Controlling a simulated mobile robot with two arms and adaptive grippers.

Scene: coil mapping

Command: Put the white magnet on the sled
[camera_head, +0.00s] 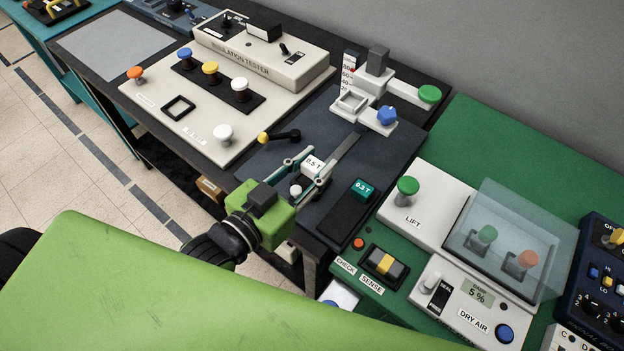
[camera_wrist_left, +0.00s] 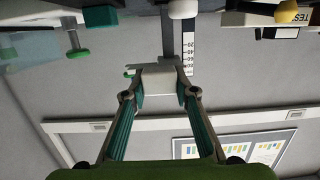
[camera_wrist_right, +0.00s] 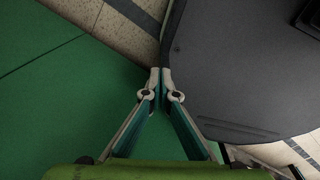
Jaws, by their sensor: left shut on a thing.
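The white magnet (camera_head: 313,164), a block marked 0.5 T, is between the fingers of my left gripper (camera_head: 309,174), which is shut on it. It also shows in the left wrist view (camera_wrist_left: 160,80) between the fingertips. It is over the dark board by the near end of the grey rail; whether it touches anything is unclear. What seems to be the sled, a pale square frame (camera_head: 351,104), is at the rail's far end, apart from the magnet. My right gripper (camera_wrist_right: 165,72) shows only in its wrist view, with its fingertips together and nothing between them.
A teal 0.3 T magnet (camera_head: 362,188) sits on a dark tray (camera_head: 345,222) right of my left gripper. A black lever with a yellow knob (camera_head: 264,138) is left of the rail.

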